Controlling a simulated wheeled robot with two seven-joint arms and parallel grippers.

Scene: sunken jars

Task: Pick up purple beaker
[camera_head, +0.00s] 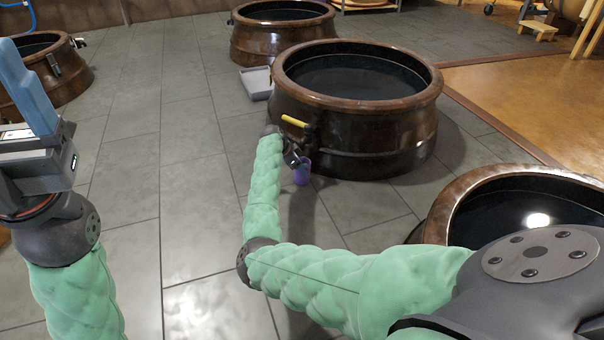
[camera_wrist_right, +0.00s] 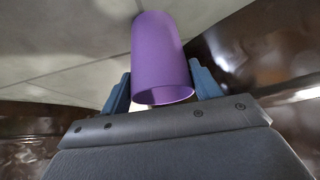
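The purple beaker (camera_head: 302,173) is low beside the big brown jar in the middle of the head view. It is small there, and I cannot tell whether it touches the floor. In the right wrist view the beaker (camera_wrist_right: 161,55) stands between the two blue fingers of my right gripper (camera_wrist_right: 160,78), with a finger against each side and its open rim toward the camera. In the head view my right gripper (camera_head: 298,160) is partly hidden by its own wrist. My left gripper (camera_head: 30,85) is at the left edge, away from the beaker; its finger gap is not visible.
The brown jar (camera_head: 375,145) with dark liquid stands right beside my right gripper; a yellow handle (camera_head: 295,121) is on its side. A grey tray (camera_head: 257,82) lies behind. Another jar (camera_head: 455,185) is at the right. The tiled floor (camera_head: 190,190) to the left is clear.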

